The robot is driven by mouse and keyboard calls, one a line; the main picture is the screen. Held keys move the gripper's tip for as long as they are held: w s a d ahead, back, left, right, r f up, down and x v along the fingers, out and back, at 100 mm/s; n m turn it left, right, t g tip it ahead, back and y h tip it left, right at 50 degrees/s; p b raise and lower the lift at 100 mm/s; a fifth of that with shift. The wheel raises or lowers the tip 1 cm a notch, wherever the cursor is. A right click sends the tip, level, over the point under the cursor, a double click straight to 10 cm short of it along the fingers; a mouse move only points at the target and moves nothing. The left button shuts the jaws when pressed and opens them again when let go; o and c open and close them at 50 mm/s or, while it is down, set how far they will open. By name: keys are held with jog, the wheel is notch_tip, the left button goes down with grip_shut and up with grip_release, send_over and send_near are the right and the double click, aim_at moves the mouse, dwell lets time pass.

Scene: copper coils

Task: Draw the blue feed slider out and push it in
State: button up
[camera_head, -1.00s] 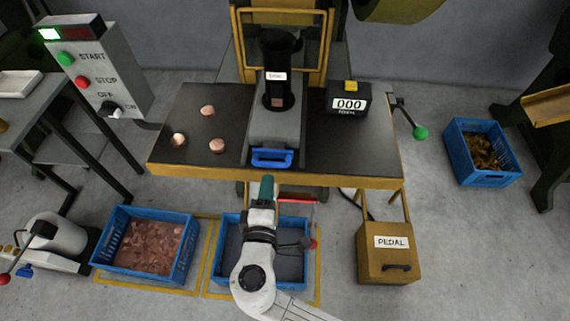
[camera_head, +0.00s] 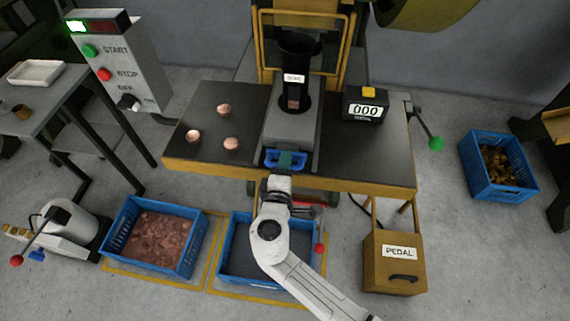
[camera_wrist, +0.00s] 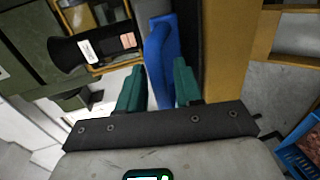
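The blue feed slider's handle (camera_head: 271,157) is at the front end of the grey feed block, near the table's front edge. My gripper (camera_head: 285,161) is at this handle and covers its middle in the head view. In the wrist view, the green fingers of my gripper (camera_wrist: 159,84) stand apart, one on each side of the blue handle (camera_wrist: 159,52). Small gaps seem to show beside the handle near the finger bases. Contact at the fingertips is hard to judge. The black feed tube (camera_head: 298,75) stands upright on the feed block (camera_head: 291,125).
Several copper pieces (camera_head: 231,144) sit on the table left of the feed block. Below are a bin of copper pieces (camera_head: 154,240), an empty-looking blue bin (camera_head: 226,254) and the pedal box (camera_head: 394,270). A green-knobbed lever (camera_head: 435,143) sticks out right.

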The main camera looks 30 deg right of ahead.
grip_shut()
dwell(0.3)
jog(key=f+v, duration=0.1)
jog(key=v, duration=0.7)
jog(key=shift+s+a+f, duration=0.2)
jog(key=shift+s+f, duration=0.05)
jog(key=shift+f, duration=0.15)
jog(key=shift+o, duration=0.7)
grip_release()
jog(key=shift+s, duration=0.1)
jog(key=shift+a+r, duration=0.1)
jog(key=v, duration=1)
jog(key=shift+s+a, duration=0.15)
jog(key=shift+s, duration=0.2)
jog(key=shift+r, duration=0.1)
jog(key=shift+c, duration=0.2)
